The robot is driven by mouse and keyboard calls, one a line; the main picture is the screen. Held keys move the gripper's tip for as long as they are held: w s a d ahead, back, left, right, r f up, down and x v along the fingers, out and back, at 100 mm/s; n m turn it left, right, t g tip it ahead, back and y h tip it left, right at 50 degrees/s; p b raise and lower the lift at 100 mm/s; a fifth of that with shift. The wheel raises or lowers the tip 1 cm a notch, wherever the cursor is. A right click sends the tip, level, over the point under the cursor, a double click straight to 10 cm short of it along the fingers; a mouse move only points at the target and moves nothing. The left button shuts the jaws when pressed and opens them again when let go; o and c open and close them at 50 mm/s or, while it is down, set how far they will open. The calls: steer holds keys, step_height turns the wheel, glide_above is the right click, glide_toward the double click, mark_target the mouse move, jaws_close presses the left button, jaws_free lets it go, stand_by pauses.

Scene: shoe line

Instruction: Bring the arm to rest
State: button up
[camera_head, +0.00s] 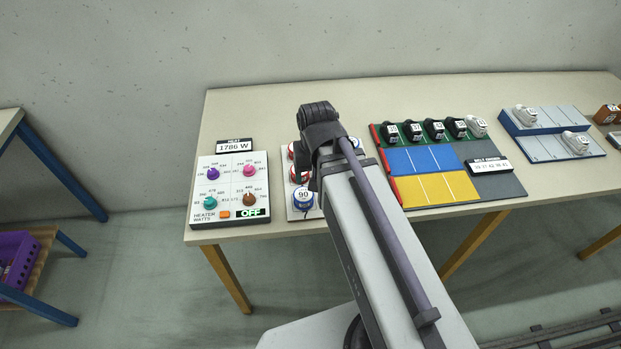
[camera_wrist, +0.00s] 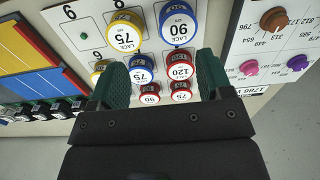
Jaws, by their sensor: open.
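My gripper (camera_wrist: 162,62) shows in the wrist view as two green fingers spread apart, with nothing held between them. It hangs over the lace board (camera_wrist: 82,12), and several lace spools show between and beyond the fingers. Among them are a blue 90 spool (camera_wrist: 178,27), a yellow 75 spool (camera_wrist: 125,36), a blue 75 spool (camera_wrist: 141,72) and a red 120 spool (camera_wrist: 179,70). How far the fingertips are above the spools I cannot tell. In the head view my arm reaches from the lower right to the board; its wrist covers the fingers and part of the board.
A heater panel (camera_head: 231,178) reading OFF stands left of the lace board on the table (camera_head: 290,101). Right of my arm lies a coloured tray (camera_head: 408,160) with several black shoe-like pieces. A blue-grey stand (camera_head: 549,121) holds two white pieces. The table's back strip is clear.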

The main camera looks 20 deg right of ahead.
steer(key=shift+s+a+n, duration=0.9)
steer(key=shift+s+n, duration=0.05)
steer(key=shift+n, duration=0.05)
stand_by(0.5)
